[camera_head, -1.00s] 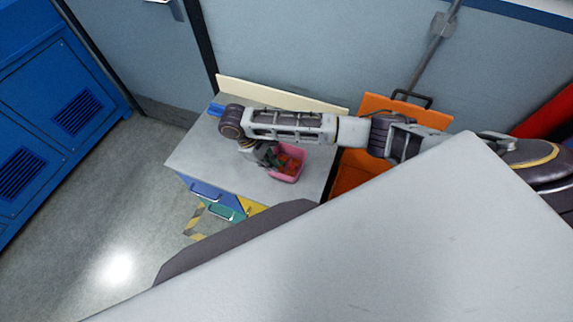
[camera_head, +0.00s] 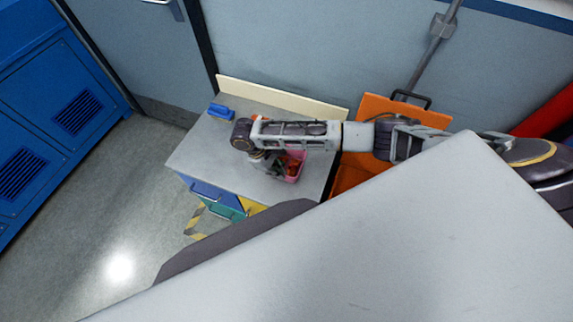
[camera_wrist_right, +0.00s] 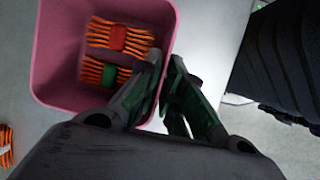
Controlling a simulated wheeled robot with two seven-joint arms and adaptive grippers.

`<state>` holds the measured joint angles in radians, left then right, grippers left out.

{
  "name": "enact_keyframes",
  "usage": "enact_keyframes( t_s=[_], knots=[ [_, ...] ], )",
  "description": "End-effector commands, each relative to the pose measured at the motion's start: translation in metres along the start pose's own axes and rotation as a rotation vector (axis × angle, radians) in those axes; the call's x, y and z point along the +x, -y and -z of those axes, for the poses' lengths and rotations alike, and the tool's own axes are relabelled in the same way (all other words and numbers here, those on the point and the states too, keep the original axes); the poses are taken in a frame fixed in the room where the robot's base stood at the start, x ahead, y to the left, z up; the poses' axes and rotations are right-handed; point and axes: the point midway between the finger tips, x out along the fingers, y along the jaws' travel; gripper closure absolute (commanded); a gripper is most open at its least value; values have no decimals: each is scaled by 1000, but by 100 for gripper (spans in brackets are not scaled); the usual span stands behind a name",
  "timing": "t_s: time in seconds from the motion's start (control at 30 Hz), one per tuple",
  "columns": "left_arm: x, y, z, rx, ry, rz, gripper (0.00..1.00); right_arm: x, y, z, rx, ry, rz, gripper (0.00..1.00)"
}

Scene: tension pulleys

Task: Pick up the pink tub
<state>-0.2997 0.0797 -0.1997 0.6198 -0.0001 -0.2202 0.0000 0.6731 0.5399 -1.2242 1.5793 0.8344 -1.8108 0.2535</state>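The pink tub (camera_head: 301,173) stands on the grey top of a small cabinet (camera_head: 217,150), partly hidden under my right arm. In the right wrist view the tub (camera_wrist_right: 55,65) holds orange ribbed pieces, one with a red middle (camera_wrist_right: 132,39) and one with a green middle (camera_wrist_right: 108,74). My right gripper (camera_wrist_right: 166,68) has its fingers astride one side wall of the tub, one inside and one outside. A narrow gap shows between the fingers, and contact with the wall is unclear. In the head view the right gripper (camera_head: 273,165) is at the tub's left. My left gripper is not in view.
A blue object (camera_head: 221,111) lies at the cabinet top's back left, before a cream back panel (camera_head: 280,96). An orange case or panel (camera_head: 352,175) stands right of the cabinet. Another orange piece (camera_wrist_right: 6,148) lies outside the tub. The cabinet top's left part is clear.

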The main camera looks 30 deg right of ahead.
Motion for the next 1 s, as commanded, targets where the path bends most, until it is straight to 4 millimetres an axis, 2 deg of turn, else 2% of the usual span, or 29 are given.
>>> enact_keyframes(
  t_s=[1.0],
  knots=[
    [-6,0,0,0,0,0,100,3,0,1,0,0,-1,91]
  ],
)
